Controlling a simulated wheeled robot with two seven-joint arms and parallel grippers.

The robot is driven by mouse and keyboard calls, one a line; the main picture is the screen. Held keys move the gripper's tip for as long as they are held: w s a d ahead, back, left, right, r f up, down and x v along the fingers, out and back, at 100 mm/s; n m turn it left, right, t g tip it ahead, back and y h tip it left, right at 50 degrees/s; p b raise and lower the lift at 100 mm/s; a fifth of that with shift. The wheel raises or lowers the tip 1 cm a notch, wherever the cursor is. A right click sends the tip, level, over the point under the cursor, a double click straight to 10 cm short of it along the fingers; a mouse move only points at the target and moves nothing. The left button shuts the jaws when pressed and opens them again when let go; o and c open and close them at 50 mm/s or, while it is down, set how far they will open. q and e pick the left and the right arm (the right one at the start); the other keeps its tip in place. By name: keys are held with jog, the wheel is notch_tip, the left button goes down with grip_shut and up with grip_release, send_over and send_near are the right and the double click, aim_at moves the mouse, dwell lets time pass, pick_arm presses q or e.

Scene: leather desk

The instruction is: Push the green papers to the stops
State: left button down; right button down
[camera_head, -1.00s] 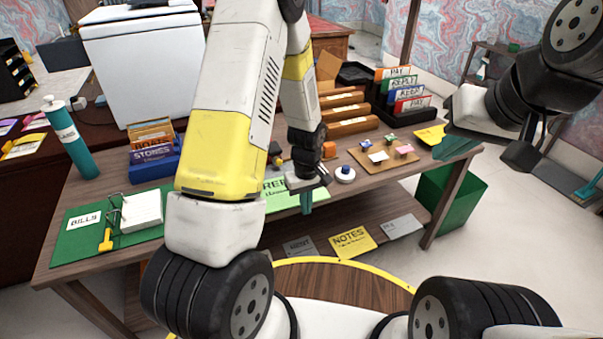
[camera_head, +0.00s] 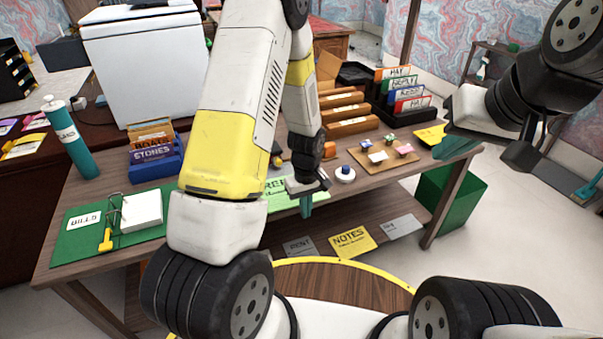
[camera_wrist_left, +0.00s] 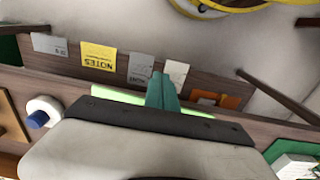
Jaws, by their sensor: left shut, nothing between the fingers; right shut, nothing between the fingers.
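The green paper (camera_head: 283,192) lies flat at the front edge of the desk, its printed heading partly covered by my left arm. A strip of it also shows in the left wrist view (camera_wrist_left: 108,96), beside the fingers. My left gripper (camera_head: 306,205) is shut and empty, with its teal fingers pointing down at the right part of the paper; I cannot tell whether they touch it. Its fingers show in the left wrist view (camera_wrist_left: 162,92). My right gripper (camera_head: 456,148) is shut and empty by the desk's right end. I cannot identify the stops.
A white round holder with a blue top (camera_head: 345,174) stands just right of the left gripper. A corkboard with notes (camera_head: 372,164) lies further right. Papers, including a yellow NOTES sheet (camera_head: 352,242), lie on the lower shelf.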

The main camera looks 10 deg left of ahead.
pick_arm(q)
jog(key=shift+w+a, duration=0.75)
jog(key=shift+w, duration=0.3)
jog(key=shift+w+a, duration=0.7)
jog(key=shift+w, duration=0.4)
jog(key=shift+w+a, duration=0.75)
jog(key=shift+w, duration=0.3)
jog(key=shift+w+a, duration=0.15)
jog(key=shift+w, duration=0.1)
jog(key=shift+w+a, duration=0.3)
jog(key=shift+w, duration=0.15)
jog(key=shift+s+d, duration=0.15)
jog(key=shift+s, duration=0.05)
jog(key=shift+s+d, duration=0.25)
jog(key=shift+s, duration=0.15)
jog(key=shift+r, duration=0.1)
jog(key=shift+r, duration=3.4)
jog(key=shift+r, duration=0.1)
